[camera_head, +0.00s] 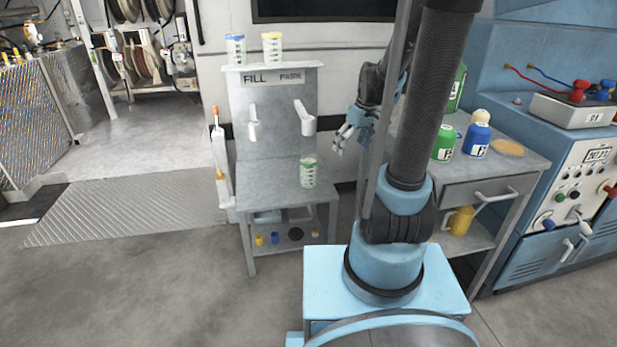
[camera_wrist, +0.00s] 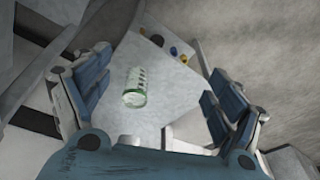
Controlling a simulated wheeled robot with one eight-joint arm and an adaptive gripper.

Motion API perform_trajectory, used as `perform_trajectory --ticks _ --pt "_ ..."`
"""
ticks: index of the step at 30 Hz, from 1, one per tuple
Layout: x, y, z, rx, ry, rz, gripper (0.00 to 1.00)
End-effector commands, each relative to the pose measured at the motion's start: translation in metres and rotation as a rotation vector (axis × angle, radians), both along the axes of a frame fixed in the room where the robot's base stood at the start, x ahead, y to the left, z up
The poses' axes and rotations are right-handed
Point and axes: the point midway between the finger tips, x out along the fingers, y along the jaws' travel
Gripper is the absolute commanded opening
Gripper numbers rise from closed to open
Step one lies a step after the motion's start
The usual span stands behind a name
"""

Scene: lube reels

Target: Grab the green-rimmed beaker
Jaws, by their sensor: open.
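The green-rimmed beaker (camera_head: 308,172) stands upright on the grey bench top (camera_head: 270,182) below the FILL panel. It is clear with green markings and a green rim. In the wrist view the beaker (camera_wrist: 135,87) lies between the two spread fingers but well beyond their tips. My gripper (camera_head: 346,138) is open and empty, above and to the right of the beaker. It also shows in the wrist view (camera_wrist: 150,95), blue finger pads wide apart. Nothing touches the beaker.
A blue-rimmed beaker (camera_head: 235,49) and a yellow-rimmed beaker (camera_head: 272,48) stand on the shelf above the FILL panel (camera_head: 272,78). A white lever (camera_head: 304,118) juts out behind the green-rimmed beaker. At right, a side bench holds a green bottle (camera_head: 444,143) and blue bottle (camera_head: 476,139).

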Motion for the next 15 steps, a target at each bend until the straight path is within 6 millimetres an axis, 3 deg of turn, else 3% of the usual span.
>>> perform_trajectory --ticks 15 --pt "0.104 0.011 -0.068 0.045 -0.042 0.275 0.86"
